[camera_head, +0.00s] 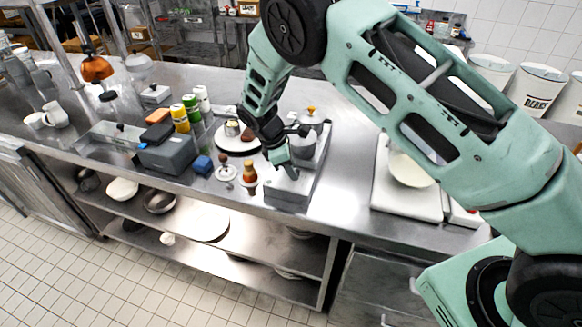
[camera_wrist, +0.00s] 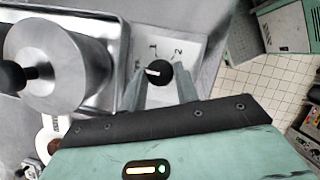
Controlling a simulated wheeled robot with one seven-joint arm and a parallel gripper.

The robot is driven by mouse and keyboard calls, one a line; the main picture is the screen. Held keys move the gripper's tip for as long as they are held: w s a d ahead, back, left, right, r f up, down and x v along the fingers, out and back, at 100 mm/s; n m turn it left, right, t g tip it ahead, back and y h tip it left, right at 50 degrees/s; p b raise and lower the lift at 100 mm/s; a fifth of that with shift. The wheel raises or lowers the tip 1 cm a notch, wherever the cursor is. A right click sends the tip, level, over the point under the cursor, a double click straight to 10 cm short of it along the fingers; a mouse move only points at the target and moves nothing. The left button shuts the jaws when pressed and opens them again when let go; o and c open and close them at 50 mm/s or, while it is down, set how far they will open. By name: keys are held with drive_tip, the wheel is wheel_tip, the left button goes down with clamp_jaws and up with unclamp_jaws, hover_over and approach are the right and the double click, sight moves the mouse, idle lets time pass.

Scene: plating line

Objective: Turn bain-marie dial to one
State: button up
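The bain-marie (camera_head: 288,199) is a steel unit near the front edge of the counter, with a lidded pot in it. Its dial (camera_wrist: 160,72) is a round black knob with a white pointer, on a pale panel with the marks 1 and 2. The pointer faces left in the wrist view, toward a blurred mark left of the 1. My gripper (camera_wrist: 161,82) is at the dial, one finger on each side of it. Whether the fingers touch the knob I cannot tell. In the head view my gripper (camera_head: 290,170) comes down over the unit's front and hides the dial.
A round board (camera_head: 228,143) with food stands left of the bain-marie. A white board with a bowl (camera_head: 408,170) lies right. Bare counter lies between.

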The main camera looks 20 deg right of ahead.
drive_tip(key=shift+m, duration=0.3)
drive_tip(key=shift+w+f+m+g+b, duration=0.15)
drive_tip(key=shift+m+g+b, duration=0.25)
drive_tip(key=shift+m+b, duration=0.5)
drive_tip(key=m+g+y+b, duration=0.1)
drive_tip(key=m+b, duration=0.1)
drive_tip(key=m, duration=0.1)
drive_tip(key=shift+w+d, duration=0.1)
drive_tip(key=shift+w, duration=0.05)
drive_tip(key=m+y+b, duration=0.1)
drive_tip(key=m, duration=0.2)
drive_tip(key=m+g+y+b, duration=0.1)
drive_tip(key=m, duration=0.2)
drive_tip(key=shift+w+d+r, duration=0.1)
drive_tip(key=shift+d+r, duration=0.05)
drive_tip(key=shift+r, duration=0.05)
drive_tip(key=shift+m, duration=0.4)
drive_tip(key=o, duration=1)
drive_tip(key=shift+c, duration=0.2)
